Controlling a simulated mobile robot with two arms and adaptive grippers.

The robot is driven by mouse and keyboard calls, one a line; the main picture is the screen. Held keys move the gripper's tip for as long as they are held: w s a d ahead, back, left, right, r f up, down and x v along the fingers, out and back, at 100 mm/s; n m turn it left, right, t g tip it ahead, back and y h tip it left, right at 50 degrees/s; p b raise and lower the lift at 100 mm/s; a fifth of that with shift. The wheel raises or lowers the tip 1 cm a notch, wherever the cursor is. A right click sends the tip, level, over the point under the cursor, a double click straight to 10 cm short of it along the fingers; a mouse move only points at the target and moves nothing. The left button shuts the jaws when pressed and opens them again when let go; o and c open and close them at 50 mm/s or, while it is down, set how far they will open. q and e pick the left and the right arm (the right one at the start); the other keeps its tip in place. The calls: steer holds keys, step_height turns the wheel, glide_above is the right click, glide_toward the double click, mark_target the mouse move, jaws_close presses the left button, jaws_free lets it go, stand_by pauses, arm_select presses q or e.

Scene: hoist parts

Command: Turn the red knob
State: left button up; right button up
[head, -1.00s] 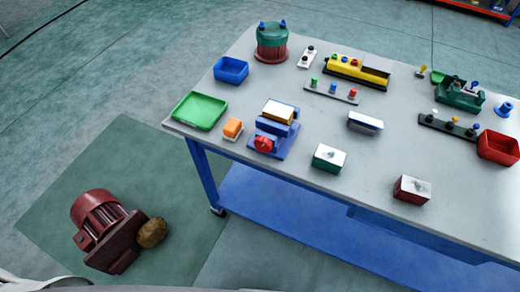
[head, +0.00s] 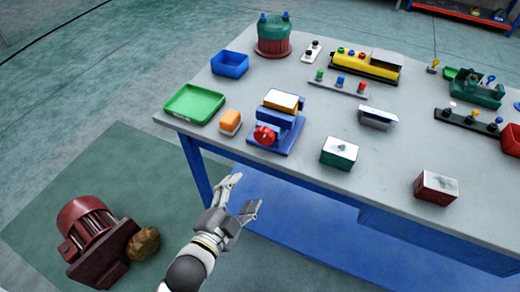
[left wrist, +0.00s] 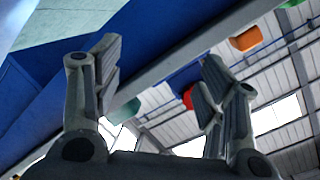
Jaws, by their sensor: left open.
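The red knob (head: 265,136) is on the front of a blue device (head: 287,133) near the front edge of the table, left of its middle. My left gripper (head: 246,194) is open and empty, in front of the table edge and below the knob in the head view. In the left wrist view the open fingers (left wrist: 155,80) point up, with the table edge beyond them. The knob (left wrist: 188,98) shows there as a small red patch beside the right finger, partly hidden by it. My right gripper is in neither view.
An orange block (head: 230,120) and a green tray (head: 194,103) lie left of the device. A green box (head: 339,154) and a red box (head: 436,188) stand to the right. A red motor (head: 92,238) is on the floor.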

arm_select(q)
steer(key=m+t+h+b, duration=0.1)
steer(key=t, duration=0.1)
glide_toward(262, 139)
steer(key=s, duration=0.2)
steer(key=x, duration=0.3)
steer(key=p+x, duration=0.1)
steer(key=x, duration=0.6)
steer(key=shift+w+a, duration=0.2)
steer(key=shift+w, duration=0.15)
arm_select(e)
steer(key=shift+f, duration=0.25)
arm_select(q)
steer(key=c, duration=1)
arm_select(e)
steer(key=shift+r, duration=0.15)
